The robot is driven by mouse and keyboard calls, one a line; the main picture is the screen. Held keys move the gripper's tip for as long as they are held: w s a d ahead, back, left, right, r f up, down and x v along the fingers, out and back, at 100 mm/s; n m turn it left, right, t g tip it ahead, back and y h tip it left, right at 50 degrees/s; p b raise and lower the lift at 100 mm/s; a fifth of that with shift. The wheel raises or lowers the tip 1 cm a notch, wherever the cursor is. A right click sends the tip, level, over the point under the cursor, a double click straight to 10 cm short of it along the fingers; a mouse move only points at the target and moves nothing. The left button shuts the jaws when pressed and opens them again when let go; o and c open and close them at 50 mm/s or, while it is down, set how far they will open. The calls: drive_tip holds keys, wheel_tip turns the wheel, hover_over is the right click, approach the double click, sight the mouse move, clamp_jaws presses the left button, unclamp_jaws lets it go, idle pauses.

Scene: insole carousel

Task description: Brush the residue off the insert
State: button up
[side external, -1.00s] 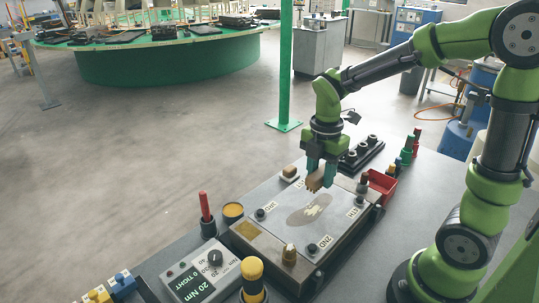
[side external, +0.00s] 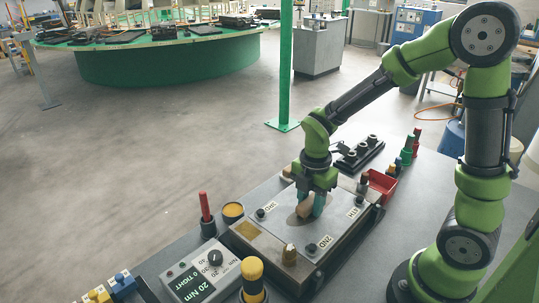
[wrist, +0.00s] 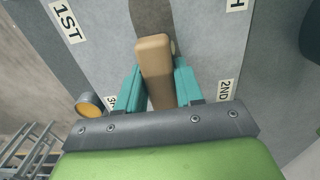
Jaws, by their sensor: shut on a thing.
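My gripper (side external: 311,203) is shut on a tan wooden block-shaped brush (side external: 304,209). In the wrist view the brush (wrist: 155,68) sits between the teal fingers (wrist: 156,88). The insert (side external: 300,222) is a grey plate on the workbench with a darker sole-shaped patch, and the brush is low over that patch. In the wrist view the dark patch (wrist: 151,16) runs out beyond the brush. My gripper and the brush hide most of the patch, so I cannot tell how much pale residue is on it or whether the bristles touch.
Labelled bolts stand at the plate's corners, such as the one by 2ND (side external: 312,248). A red bin (side external: 382,185) and coloured-handled tools (side external: 407,152) are at right. A torque display (side external: 197,276), a yellow-topped post (side external: 252,280) and a red-handled tool (side external: 205,208) stand in front and left.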

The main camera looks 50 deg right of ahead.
drive_tip(key=shift+a, duration=0.65)
drive_tip(key=d, duration=0.4)
drive_tip(key=shift+r, duration=4.15)
drive_tip(key=shift+f, duration=0.25)
